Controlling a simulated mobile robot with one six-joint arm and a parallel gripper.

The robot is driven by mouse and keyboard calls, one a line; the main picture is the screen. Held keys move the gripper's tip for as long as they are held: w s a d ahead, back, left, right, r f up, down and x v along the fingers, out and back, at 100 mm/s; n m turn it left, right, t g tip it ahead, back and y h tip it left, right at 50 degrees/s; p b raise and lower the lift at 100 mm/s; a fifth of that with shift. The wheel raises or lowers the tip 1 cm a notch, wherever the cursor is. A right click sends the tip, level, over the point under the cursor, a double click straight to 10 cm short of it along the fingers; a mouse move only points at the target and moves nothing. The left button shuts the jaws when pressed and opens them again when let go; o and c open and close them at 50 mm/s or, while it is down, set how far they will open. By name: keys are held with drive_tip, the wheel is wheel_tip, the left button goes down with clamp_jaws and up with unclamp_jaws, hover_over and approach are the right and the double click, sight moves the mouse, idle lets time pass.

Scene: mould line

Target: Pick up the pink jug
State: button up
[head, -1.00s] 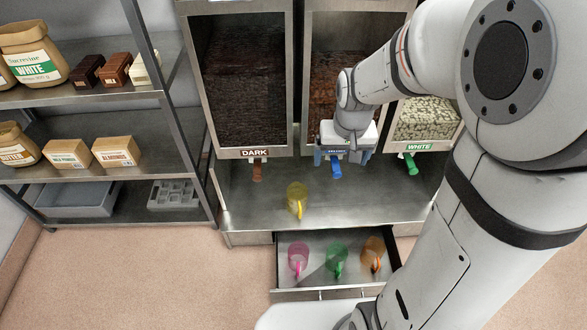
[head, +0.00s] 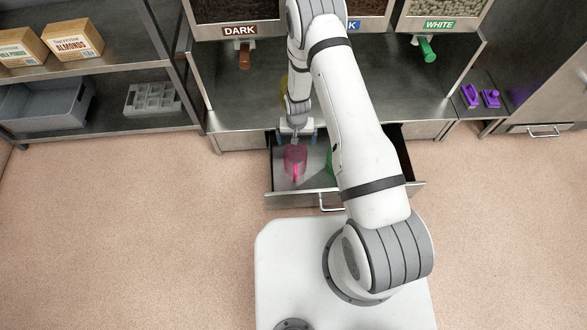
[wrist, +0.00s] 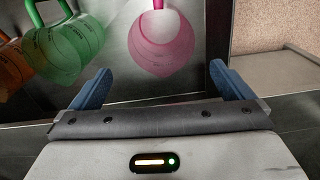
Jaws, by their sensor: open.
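The pink jug (head: 295,161) stands in the open drawer (head: 268,188) below the counter, near the drawer's left side. In the wrist view the pink jug (wrist: 163,45) shows ahead of my gripper, between the lines of its two fingers but beyond their tips. My gripper (head: 296,132) is just behind the jug in the head view. In the wrist view my gripper (wrist: 160,78) has its blue fingers spread wide with nothing between them. I cannot tell the exact height gap to the jug.
A green jug (wrist: 68,45) stands beside the pink one, with an orange jug (wrist: 12,75) past it. My arm hides much of the drawer's right side. A yellow jug (head: 284,86) on the counter is mostly hidden. Dispensers with a green tap (head: 427,49) hang above.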

sight(295, 165)
drive_tip(key=f+b, duration=0.1)
drive_tip(key=f, duration=0.2)
drive_tip(key=s+f+b, duration=0.1)
drive_tip(key=f, duration=0.3)
drive_tip(key=f+b, duration=0.2)
drive_tip(key=f, duration=0.2)
drive_tip(key=shift+s+a+f, duration=0.15)
drive_tip(key=shift+s+a, duration=0.05)
drive_tip(key=shift+c, duration=0.3)
drive_tip(key=c, duration=0.9)
drive_tip(key=shift+o, duration=0.2)
